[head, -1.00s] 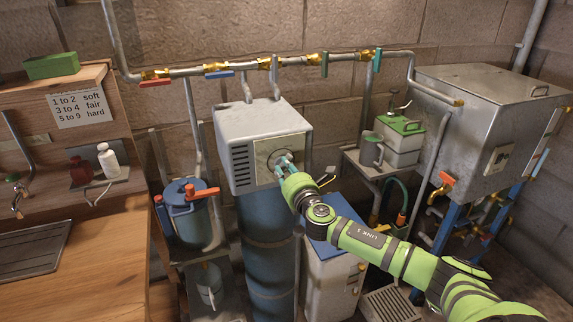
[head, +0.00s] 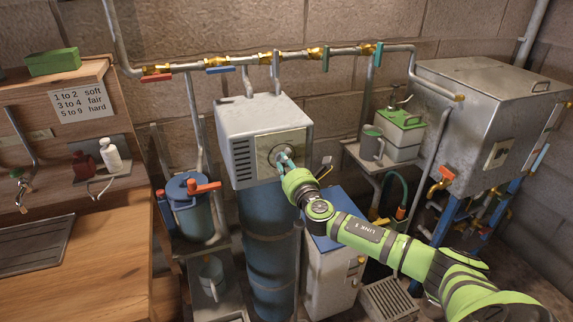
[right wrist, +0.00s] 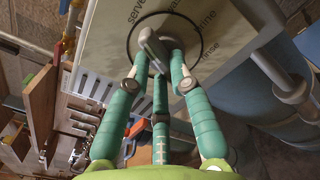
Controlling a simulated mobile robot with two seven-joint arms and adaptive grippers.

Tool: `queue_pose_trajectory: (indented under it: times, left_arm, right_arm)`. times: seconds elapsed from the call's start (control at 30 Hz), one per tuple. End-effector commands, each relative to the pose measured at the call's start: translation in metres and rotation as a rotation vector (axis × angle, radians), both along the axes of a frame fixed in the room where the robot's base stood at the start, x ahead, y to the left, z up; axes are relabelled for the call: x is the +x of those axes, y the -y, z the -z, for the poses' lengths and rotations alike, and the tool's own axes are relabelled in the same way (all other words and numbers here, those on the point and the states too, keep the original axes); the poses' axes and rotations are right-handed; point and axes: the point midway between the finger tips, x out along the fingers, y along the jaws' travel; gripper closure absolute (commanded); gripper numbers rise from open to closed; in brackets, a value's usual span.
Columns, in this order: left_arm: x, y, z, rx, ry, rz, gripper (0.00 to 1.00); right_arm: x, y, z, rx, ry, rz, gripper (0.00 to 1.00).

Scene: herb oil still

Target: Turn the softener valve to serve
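The softener (head: 240,155) is a grey metal box on a blue tank. Its front has a pale plate with a round valve dial (head: 272,147). My left gripper is out of view.
A pipe (head: 300,58) with several coloured valve handles runs above the softener. A blue canister with an orange handle (head: 205,187) stands left of it. A white cabinet (head: 330,270) stands close to the right, below my arm. A large metal tank (head: 480,110) is farther right.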

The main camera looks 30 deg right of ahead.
Motion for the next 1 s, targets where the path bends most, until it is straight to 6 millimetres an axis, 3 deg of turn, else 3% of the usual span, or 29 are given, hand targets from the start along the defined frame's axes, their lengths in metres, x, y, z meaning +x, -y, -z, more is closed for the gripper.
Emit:
queue_pose_trajectory:
  times: [0.03, 0.07, 0.53, 1.0]
  left_arm:
    - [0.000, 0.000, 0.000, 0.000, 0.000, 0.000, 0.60]
    - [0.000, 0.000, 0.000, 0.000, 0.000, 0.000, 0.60]
    - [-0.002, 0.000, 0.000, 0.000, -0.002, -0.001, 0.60]
    - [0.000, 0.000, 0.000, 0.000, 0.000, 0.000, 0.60]
  right_arm:
    - [0.000, 0.000, 0.000, -0.005, -0.001, 0.000, 0.62]
    - [0.000, 0.000, 0.000, -0.005, -0.001, 0.000, 0.54]
    - [-0.009, -0.001, 0.001, -0.003, -0.002, 0.000, 0.54]
    - [-0.094, -0.023, 0.002, -0.003, -0.005, -0.003, 0.54]
